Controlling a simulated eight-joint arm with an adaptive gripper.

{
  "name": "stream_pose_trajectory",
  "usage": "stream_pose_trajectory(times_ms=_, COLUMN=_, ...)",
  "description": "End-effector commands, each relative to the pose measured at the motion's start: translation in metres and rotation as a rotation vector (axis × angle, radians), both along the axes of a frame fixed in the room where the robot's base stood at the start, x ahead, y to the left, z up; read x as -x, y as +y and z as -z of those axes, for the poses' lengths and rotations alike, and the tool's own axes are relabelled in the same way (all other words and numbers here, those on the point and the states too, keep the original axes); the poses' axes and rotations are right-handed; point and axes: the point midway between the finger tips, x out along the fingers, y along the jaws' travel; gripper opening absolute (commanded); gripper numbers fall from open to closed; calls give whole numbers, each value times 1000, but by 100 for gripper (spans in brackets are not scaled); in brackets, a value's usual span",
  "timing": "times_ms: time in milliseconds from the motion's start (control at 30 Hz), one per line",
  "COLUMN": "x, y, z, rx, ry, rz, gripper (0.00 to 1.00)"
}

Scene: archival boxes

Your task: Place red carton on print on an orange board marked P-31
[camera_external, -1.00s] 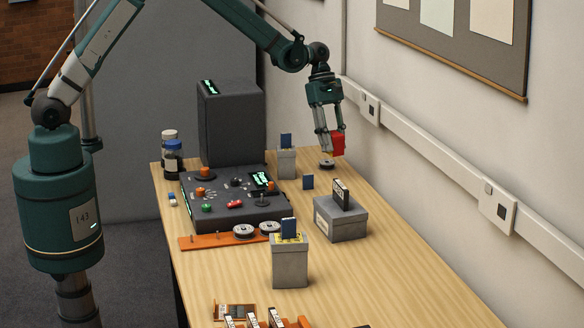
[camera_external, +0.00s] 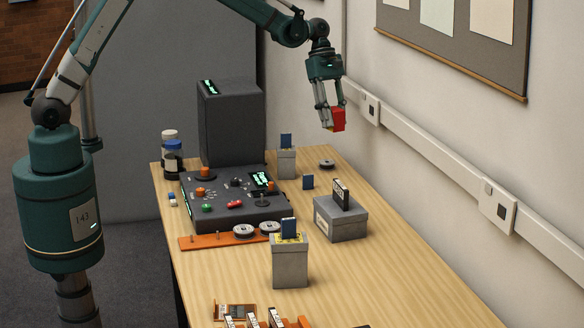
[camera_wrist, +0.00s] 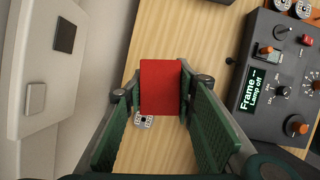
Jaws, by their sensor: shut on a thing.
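My gripper (camera_external: 334,112) is shut on a red carton (camera_external: 339,120) and holds it in the air above the far right part of the table. In the wrist view the red carton (camera_wrist: 160,87) sits between the two green fingers and hides part of the table. An orange board (camera_external: 235,311) lies at the near end of the table, partly cut off by the picture edge. A long orange strip (camera_external: 205,242) lies along the front of the dark console. I cannot read P-31 on either one.
The dark console (camera_external: 222,208) with knobs stands left, before a tall dark box (camera_external: 232,125). Grey boxes stand at the back (camera_external: 287,164), right (camera_external: 342,219) and nearer middle (camera_external: 290,262). A round disc (camera_external: 327,164) lies below the carton. The table's right side is clear.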

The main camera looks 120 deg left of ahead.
Motion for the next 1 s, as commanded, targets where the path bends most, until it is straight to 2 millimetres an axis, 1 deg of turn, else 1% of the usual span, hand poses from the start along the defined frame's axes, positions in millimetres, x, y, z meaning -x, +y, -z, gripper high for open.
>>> stream_pose_trajectory(times_ms=33, x=0, y=0, z=-11, rx=0, ry=0, rz=0, gripper=14)
stream_pose_trajectory(times_ms=167, x=0, y=0, z=-36, rx=0, ry=0, rz=0, gripper=14)
stream_pose_trajectory(times_ms=233, x=-10, y=-12, z=-33, rx=0, ry=0, rz=17, gripper=14)
stream_pose_trajectory(times_ms=467, x=-37, y=-51, z=-33, rx=0, ry=0, rz=69, gripper=14)
stream_pose_trajectory(times_ms=567, x=-52, y=-73, z=-33, rx=0, ry=0, rz=99, gripper=14)
stream_pose_trajectory(times_ms=667, x=-68, y=-100, z=-33, rx=0, ry=0, rz=133, gripper=14)
stream_pose_trajectory(times_ms=800, x=-90, y=-139, z=-33, rx=0, ry=0, rz=183, gripper=14)
stream_pose_trajectory(times_ms=1000, x=-117, y=-196, z=-33, rx=0, ry=0, rz=253, gripper=14)
